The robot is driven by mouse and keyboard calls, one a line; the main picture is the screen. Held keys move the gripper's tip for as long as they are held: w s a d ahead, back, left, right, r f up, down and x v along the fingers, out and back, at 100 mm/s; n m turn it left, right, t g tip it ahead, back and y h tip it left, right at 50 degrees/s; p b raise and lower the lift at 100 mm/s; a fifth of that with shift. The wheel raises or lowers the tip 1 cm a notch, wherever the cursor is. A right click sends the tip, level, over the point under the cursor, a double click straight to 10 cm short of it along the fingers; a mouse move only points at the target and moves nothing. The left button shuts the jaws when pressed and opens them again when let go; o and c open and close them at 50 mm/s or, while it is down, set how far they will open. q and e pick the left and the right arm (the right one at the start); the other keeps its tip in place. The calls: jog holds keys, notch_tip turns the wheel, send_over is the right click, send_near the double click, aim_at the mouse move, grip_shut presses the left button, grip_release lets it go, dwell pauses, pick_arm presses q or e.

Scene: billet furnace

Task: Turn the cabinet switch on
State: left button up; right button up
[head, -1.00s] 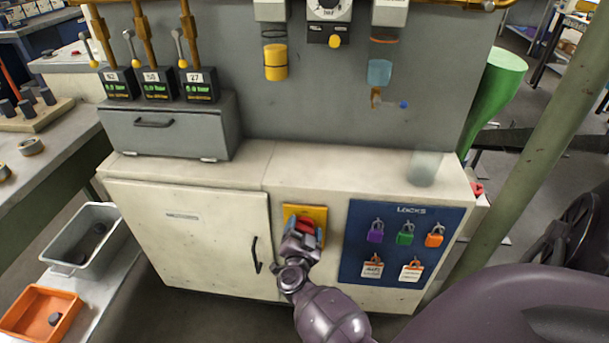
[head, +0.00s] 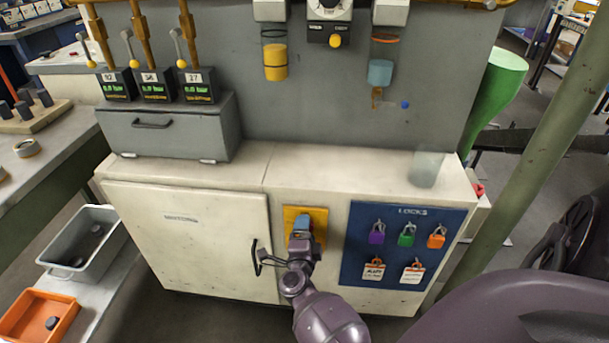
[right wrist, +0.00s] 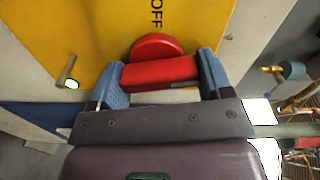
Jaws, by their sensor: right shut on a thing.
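The cabinet switch has a yellow plate (head: 320,214) on the front of the low cream cabinet. In the right wrist view its yellow plate (right wrist: 85,35) carries the word OFF beside a round red knob with a red handle bar (right wrist: 160,72). My right gripper (head: 302,226) is at the switch, and in the wrist view its blue-padded fingers (right wrist: 161,80) are shut on the two ends of the red bar. In the head view the gripper hides the red handle. My left gripper is not in view.
A black door handle (head: 256,256) stands out just left of my right gripper. A blue LOCKS board (head: 390,256) with padlocks and tags is to its right. A grey bin (head: 80,250) and an orange bin (head: 40,315) are at the left.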

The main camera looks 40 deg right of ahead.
jog(key=shift+f+m, duration=0.1)
jog(key=shift+m, duration=0.4)
jog(key=o, duration=0.9)
jog(key=shift+n, duration=0.3)
